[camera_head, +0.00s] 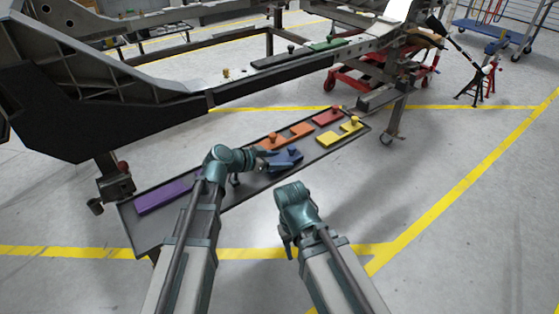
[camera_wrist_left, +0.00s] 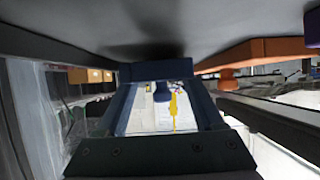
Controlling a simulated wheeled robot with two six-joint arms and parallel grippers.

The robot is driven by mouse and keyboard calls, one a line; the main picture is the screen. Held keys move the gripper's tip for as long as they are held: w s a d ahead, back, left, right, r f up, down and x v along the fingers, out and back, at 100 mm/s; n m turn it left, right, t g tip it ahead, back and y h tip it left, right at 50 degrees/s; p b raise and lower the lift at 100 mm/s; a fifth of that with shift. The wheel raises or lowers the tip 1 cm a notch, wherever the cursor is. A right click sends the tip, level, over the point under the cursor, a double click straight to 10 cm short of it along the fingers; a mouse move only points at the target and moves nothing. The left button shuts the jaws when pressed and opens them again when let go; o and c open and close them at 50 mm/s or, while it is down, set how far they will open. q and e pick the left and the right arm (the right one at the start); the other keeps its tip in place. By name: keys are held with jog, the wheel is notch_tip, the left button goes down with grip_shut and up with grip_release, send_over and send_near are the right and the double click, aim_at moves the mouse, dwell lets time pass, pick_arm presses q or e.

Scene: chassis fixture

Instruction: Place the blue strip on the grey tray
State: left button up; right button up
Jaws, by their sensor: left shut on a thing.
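I cannot tell whether the strip touches the tray. My right gripper (camera_head: 287,245) hangs in front of the tray, apart from it; its jaws are too small and dark to read.
A green strip (camera_head: 326,44) sits on the chassis beam (camera_head: 280,76) behind.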

pick_arm(q)
jog(key=shift+f+b, duration=0.3)
jog(key=shift+f, duration=0.15)
jog(key=o, duration=1.6)
jog(key=shift+c, duration=0.2)
jog(key=shift+r, duration=0.1)
jog(key=shift+r+p, duration=0.55)
jog(key=shift+p, duration=0.1)
jog(key=p+v, duration=0.5)
jog(key=v, duration=0.5)
jog(key=shift+s+a+r, duration=0.2)
jog(key=shift+s+r, duration=0.05)
jog(key=shift+s+a+r+p, duration=0.2)
jog(key=shift+s+a+p, duration=0.15)
jog(key=shift+a, duration=0.2)
